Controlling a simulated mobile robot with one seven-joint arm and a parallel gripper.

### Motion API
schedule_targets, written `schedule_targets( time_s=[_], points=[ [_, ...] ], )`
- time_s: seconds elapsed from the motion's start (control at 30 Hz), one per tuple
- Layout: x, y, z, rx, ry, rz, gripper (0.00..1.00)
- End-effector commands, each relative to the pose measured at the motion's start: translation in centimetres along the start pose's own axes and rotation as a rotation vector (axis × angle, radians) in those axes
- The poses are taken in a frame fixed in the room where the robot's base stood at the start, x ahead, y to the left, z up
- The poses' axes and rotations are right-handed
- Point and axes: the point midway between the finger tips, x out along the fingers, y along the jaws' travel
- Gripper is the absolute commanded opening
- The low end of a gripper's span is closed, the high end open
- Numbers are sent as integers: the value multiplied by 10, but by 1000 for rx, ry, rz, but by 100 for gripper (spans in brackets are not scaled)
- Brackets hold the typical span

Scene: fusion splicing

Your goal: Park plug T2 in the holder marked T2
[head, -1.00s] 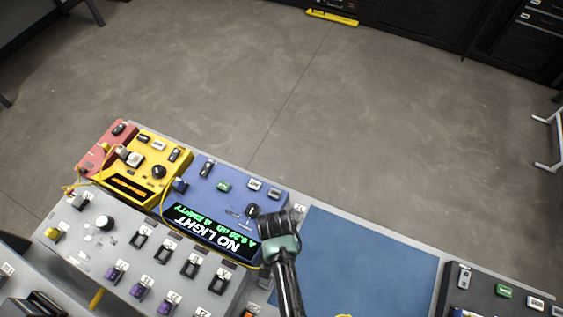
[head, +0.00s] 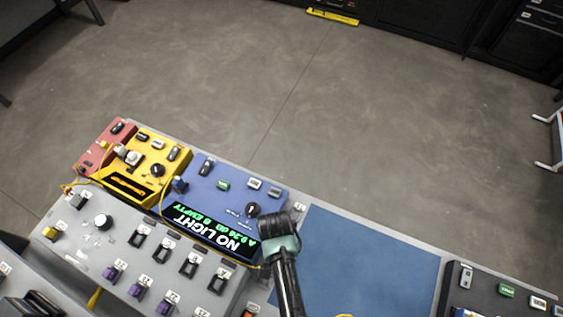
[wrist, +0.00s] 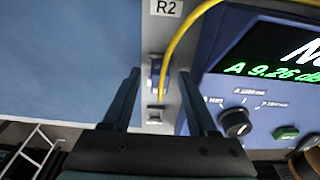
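My gripper (head: 278,224) hangs over the right end of the blue meter, beside the blue mat. In the wrist view its two fingers (wrist: 160,98) stand apart, with a gap between them. A small blue piece (wrist: 156,66) sits in that gap below a label R2 (wrist: 166,8), and a yellow fibre (wrist: 176,48) runs past it. I cannot tell whether the fingers touch it. Several purple plugs (head: 139,291) sit in the grey panel (head: 70,228). Their labels are too small to read surely, so I cannot pick out plug T2 or the T2 holder.
The blue meter (head: 236,197) shows NO LIGHT on its display (head: 212,230). A yellow splicer (head: 149,167) and a red box (head: 101,150) stand at the left. Several dark holders (head: 164,255) line the grey panel. The blue mat (head: 355,255) is mostly clear; a dark unit (head: 490,290) stands right.

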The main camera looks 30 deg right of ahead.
Motion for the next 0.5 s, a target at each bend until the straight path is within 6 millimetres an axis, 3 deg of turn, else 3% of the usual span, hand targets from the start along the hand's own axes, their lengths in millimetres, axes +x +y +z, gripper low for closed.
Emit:
schedule_targets(
  time_s=[0.3,0.5],
  points=[
    [-2,0,0,0,0,0,59],
    [-24,0,0,0,2,-2,59]
  ],
)
